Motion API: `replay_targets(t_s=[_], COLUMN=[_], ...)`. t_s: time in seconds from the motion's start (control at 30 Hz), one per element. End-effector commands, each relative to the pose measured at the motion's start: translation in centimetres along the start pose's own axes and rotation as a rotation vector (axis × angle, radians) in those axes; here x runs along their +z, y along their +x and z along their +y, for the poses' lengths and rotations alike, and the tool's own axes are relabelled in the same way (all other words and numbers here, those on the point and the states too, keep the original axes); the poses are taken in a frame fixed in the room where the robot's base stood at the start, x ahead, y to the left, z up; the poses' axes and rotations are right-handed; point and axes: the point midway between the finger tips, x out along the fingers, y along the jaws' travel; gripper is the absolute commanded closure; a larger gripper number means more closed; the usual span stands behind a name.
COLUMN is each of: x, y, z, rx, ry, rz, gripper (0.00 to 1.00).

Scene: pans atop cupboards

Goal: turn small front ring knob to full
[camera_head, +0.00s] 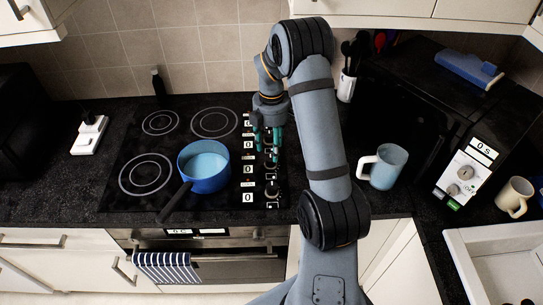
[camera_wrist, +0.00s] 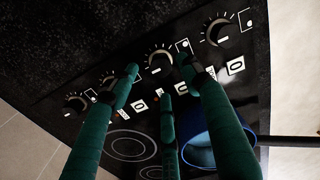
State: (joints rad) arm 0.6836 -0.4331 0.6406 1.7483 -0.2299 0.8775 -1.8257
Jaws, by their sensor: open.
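The hob's control knobs run in a column along its right side. In the wrist view, a dark knob with white tick marks (camera_wrist: 160,60) lies between the tips of my gripper (camera_wrist: 158,74). A fingertip shows on each side of it and a third finger is below; I cannot tell whether any touch it. Another knob (camera_wrist: 217,32) is to its upper right, and the frontmost knob in the head view (camera_head: 272,189) is clear of my gripper (camera_head: 267,148). My gripper is open, pointing down over the knob column. Which knob is the small front ring's is unclear. The displays (camera_head: 247,197) that I can read show 0.
A blue pan (camera_head: 205,182) sits on the front right ring, its handle toward the front edge. A mug (camera_head: 386,166) stands right of my arm. The left rings are clear.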

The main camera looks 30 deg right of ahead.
Motion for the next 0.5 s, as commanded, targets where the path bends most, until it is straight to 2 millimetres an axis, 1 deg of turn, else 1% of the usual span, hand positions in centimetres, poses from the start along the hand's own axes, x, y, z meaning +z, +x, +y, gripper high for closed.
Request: replay_targets(t_s=[0.1,0.23,0.37,0.5], x=[0.1,0.0,0.0,0.0], y=[2.1,3.9,5.0,5.3], z=[-0.1,-0.1,0.0,0.0], rx=[-0.005,-0.004,-0.001,0.001], ry=[0.001,0.001,0.002,0.003], rz=[0.0,0.0,0.0,0.0], gripper=[0.53,0.53,0.53,0.53])
